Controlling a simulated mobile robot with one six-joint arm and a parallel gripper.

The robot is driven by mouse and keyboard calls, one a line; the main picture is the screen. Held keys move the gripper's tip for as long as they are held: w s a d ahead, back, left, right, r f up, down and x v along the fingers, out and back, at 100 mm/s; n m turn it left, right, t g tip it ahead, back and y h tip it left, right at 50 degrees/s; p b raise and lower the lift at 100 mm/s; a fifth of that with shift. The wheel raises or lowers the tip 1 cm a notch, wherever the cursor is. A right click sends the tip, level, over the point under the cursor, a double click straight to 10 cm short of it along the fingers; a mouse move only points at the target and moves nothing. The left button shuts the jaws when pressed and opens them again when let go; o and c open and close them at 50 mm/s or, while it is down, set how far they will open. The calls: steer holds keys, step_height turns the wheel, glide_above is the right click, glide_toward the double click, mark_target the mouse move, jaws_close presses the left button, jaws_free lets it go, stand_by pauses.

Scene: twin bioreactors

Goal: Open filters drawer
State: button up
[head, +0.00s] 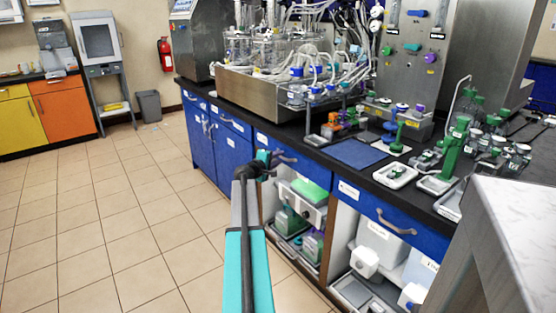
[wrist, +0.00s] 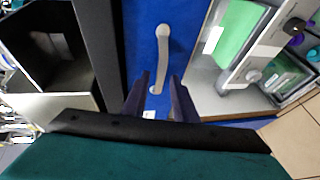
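A closed blue drawer (head: 312,172) with a curved grey handle (head: 286,158) sits under the black bench in the head view. Its label is too small to read, so I cannot tell whether it is the filters drawer. My gripper (head: 268,163) is at the left part of this drawer, close to its handle. In the wrist view a blue front (wrist: 143,35) fills the middle, with a pale handle (wrist: 162,58) on it. My gripper (wrist: 158,90) is open there, its dark fingers on either side of the handle's lower end. I cannot tell whether they touch it.
Other closed blue drawers flank it, left (head: 232,123) and right (head: 375,209). Open shelves below hold a green-topped device (head: 305,195) and white containers (head: 378,240). A grey-topped counter (head: 520,210) stands at front right. The tiled floor (head: 120,220) at left is clear.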

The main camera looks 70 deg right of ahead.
steer(key=shift+d, duration=0.2)
jaws_close()
steer(key=shift+s+a+f, duration=0.1)
stand_by(1.4)
